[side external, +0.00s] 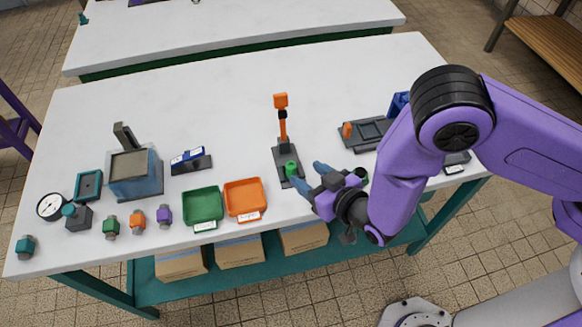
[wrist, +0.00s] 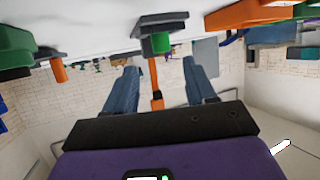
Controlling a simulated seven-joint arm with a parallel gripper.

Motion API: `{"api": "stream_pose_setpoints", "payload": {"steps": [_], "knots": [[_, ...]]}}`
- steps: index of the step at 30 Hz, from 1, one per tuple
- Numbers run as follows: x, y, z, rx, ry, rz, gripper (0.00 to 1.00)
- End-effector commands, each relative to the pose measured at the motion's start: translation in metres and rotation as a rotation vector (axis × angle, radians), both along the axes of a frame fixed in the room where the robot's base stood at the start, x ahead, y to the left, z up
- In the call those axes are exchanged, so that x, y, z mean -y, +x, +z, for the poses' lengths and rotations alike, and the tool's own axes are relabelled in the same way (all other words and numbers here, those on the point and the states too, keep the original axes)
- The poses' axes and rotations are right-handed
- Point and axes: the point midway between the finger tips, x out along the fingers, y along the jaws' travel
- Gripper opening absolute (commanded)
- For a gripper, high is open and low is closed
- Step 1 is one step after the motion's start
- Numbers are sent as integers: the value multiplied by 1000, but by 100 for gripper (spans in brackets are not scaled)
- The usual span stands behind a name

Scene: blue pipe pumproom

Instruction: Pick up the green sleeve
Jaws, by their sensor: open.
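The green sleeve (side external: 290,168) looks like a small green cylinder on the front of a dark base with an upright orange lever. In the wrist view, which is upside down, the green sleeve (wrist: 157,43) shows beyond the fingertips, roughly midway between them. My gripper (side external: 309,176) is open, with two blue fingers, just right of the sleeve in the side view. The fingers point toward it with nothing between them. The gripper also shows in the wrist view (wrist: 160,66). I cannot tell whether a finger touches the sleeve.
The orange-handled press (side external: 283,125) stands up behind the sleeve. A green tray (side external: 203,222) and an orange tray (side external: 262,211) lie to the left. A grey fixture (side external: 366,132) stands right. Several small coloured fittings line the front left. The white table behind the press is clear.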

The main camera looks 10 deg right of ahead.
Motion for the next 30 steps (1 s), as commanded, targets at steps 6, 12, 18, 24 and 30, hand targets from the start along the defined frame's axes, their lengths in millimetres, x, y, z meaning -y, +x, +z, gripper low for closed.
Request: {"api": "stream_pose_setpoints", "payload": {"steps": [6,12,18,24,30], "knots": [[-5,11,-7,0,1,-3,55],[-16,31,-20,0,1,-4,55],[-21,43,-25,0,0,-1,55],[-22,43,-26,-1,0,0,55],[-22,43,-25,-1,0,0,6]]}}
